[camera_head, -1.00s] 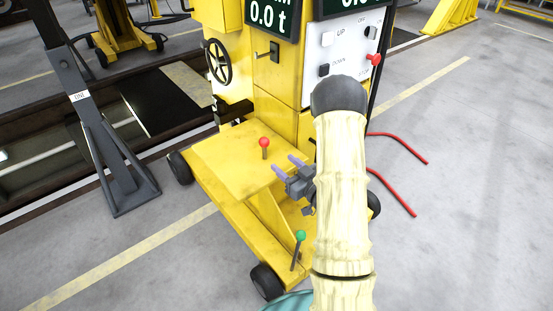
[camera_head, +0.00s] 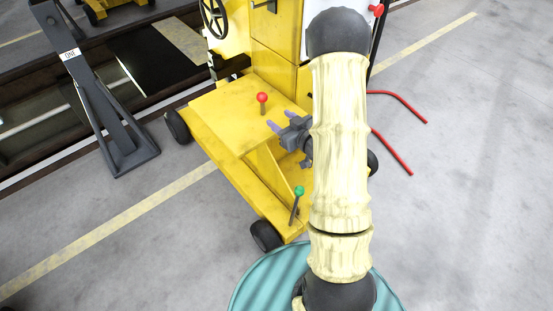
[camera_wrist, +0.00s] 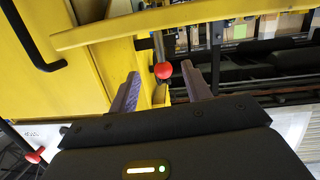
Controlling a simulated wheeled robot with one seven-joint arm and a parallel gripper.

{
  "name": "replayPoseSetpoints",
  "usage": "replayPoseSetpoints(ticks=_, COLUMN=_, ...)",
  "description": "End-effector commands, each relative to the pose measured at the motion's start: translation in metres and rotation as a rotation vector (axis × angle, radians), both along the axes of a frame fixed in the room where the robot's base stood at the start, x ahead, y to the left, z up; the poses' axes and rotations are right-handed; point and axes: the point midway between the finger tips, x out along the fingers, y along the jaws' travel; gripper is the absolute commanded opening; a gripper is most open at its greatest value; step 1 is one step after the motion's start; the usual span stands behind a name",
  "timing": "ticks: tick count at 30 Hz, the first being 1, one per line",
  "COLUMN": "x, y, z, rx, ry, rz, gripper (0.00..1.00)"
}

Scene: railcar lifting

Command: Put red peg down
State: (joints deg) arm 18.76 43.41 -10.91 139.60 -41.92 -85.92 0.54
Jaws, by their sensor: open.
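The red peg (camera_head: 262,103) has a round red head on a short stem and stands upright on the yellow platform of the lifting machine (camera_head: 215,112). My gripper (camera_head: 276,120) is just right of it and slightly nearer, with its purple fingers pointing toward it. In the wrist view the red peg's head (camera_wrist: 164,71) shows between the tips of my open fingers (camera_wrist: 160,72). The fingers look apart from it, and how far it lies beyond them is hard to tell. My arm hides part of the machine's right side.
A green-headed peg (camera_head: 298,191) stands lower on the machine's base, nearer to me. A dark stand (camera_head: 105,130) is at the left. Red bent rails (camera_head: 395,150) run at the right. The wrist view also shows a black handle (camera_wrist: 35,40). Grey floor is open at right.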

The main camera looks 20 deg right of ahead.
Motion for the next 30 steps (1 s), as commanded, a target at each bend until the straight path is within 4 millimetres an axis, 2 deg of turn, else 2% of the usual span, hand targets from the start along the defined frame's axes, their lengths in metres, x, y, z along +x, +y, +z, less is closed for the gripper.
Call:
replayPoseSetpoints(ticks=3, x=0.004, y=0.006, z=0.004, rx=-0.066, ry=0.111, rz=-0.043, gripper=0.49)
replayPoseSetpoints(ticks=7, x=-0.001, y=0.01, z=0.005, rx=-0.118, ry=0.248, rz=-0.101, gripper=0.49)
replayPoseSetpoints(ticks=14, x=-0.029, y=0.023, z=0.012, rx=-0.163, ry=0.496, rz=-0.196, gripper=0.49)
replayPoseSetpoints(ticks=20, x=-0.074, y=0.043, z=0.021, rx=-0.161, ry=0.721, rz=-0.255, gripper=0.49)
replayPoseSetpoints(ticks=30, x=-0.171, y=0.091, z=0.039, rx=-0.11, ry=1.089, rz=-0.271, gripper=0.49)
